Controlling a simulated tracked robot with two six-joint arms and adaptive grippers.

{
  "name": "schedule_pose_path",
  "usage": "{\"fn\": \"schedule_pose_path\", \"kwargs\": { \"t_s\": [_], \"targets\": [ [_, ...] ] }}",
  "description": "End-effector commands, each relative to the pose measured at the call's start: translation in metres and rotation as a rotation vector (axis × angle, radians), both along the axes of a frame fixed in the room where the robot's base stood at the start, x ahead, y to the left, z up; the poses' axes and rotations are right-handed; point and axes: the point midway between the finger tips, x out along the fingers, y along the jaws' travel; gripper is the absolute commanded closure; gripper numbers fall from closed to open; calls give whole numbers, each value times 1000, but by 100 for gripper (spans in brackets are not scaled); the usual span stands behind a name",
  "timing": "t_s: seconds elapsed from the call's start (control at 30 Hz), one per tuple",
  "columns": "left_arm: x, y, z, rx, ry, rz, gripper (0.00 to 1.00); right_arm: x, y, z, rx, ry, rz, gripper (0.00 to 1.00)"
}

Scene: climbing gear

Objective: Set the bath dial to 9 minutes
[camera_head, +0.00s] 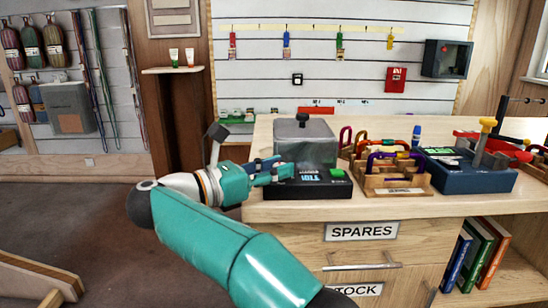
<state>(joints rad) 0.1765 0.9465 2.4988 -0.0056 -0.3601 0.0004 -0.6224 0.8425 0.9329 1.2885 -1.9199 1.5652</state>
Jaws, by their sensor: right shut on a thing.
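The bath (306,150) stands at the left end of the wooden counter. It has a grey tank with a black knob on its lid and a black base (318,189) with a lit display and a green button. My right gripper (284,171) reaches in from the left of the bath, its teal fingers at the left part of the base. It is shut on what appears to be the bath dial, which the fingers hide. The dial's setting cannot be read. My left gripper is out of view.
Right of the bath, a wooden rack (398,184) holds several carabiners. Further right is a blue machine (468,176) with levers. A green tray (237,118) lies behind my wrist. The counter's front strip (390,208) is clear.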

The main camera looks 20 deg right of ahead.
Motion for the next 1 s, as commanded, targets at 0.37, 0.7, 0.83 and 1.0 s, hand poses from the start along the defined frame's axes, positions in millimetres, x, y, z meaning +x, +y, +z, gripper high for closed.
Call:
{"fn": "schedule_pose_path", "kwargs": {
  "t_s": [0.37,0.7,0.83,1.0],
  "targets": [
    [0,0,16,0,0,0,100,3,2,2,-4,-3,-112,100],
    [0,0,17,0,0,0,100,3,1,2,-5,-3,-122,100],
    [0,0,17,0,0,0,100,3,2,2,-6,-5,-122,100],
    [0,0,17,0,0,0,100,3,1,2,-4,-4,-123,47]
  ]
}}
